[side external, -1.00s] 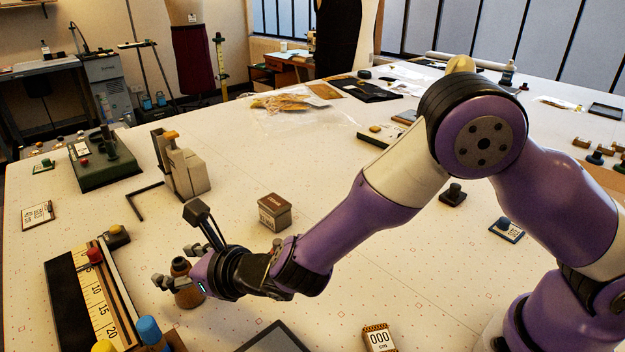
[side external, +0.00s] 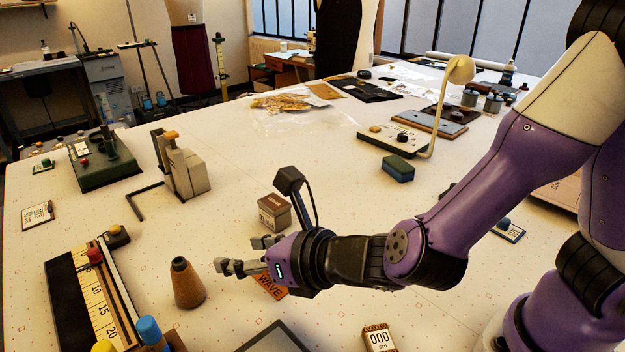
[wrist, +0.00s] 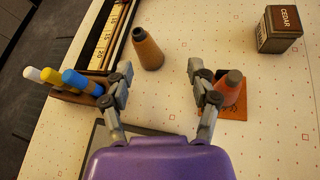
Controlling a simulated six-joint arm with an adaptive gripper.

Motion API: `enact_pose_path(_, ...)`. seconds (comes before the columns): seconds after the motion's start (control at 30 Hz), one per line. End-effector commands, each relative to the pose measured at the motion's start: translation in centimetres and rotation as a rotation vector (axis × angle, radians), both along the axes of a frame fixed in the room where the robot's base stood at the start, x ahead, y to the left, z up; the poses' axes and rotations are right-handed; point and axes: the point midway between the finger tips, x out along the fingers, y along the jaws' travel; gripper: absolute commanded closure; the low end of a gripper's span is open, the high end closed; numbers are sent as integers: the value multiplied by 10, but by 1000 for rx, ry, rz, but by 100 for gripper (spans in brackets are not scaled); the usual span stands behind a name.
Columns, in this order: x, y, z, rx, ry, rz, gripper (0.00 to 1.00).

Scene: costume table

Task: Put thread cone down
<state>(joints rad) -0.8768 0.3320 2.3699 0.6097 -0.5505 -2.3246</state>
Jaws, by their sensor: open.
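The tan thread cone (side external: 187,285) with a dark top stands upright on the white table, right of the ruler tray. In the wrist view the cone (wrist: 148,50) is beyond the fingertips, in line with the gap between them. My gripper (side external: 240,254) is open and empty, low over the table to the cone's right and apart from it. In the wrist view its fingers (wrist: 158,68) are spread wide. A reddish cone (wrist: 230,84) is at the right finger, by an orange card (wrist: 238,106); whether they touch is unclear.
The ruler tray (side external: 72,300) and colored-capped pens (wrist: 68,80) are on the left. A small "CEDAR" box (side external: 274,212) stands behind my gripper. A dark flat panel (side external: 275,340) lies in front. Table between the cone and the grey device (side external: 185,172) is clear.

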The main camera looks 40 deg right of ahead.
Motion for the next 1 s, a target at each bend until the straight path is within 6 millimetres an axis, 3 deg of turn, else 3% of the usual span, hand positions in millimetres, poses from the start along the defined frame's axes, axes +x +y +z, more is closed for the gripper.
enact_pose_path(0.17, 8, -86, 26, 626, 296, -583, 33)
enact_pose_path(0.3, -20, -146, 44, 1223, 485, -1120, 33)
enact_pose_path(0.4, -51, -175, 55, 1603, 550, -1470, 33)
enact_pose_path(0.6, -109, -202, 69, 2096, 523, -1974, 33)
enact_pose_path(0.77, -130, -207, 71, 2236, 471, -2144, 33)
enact_pose_path(0.8, -131, -207, 71, -2235, -463, 2148, 33)
enact_pose_path(1.0, -132, -207, 71, -2228, -458, 2144, 33)
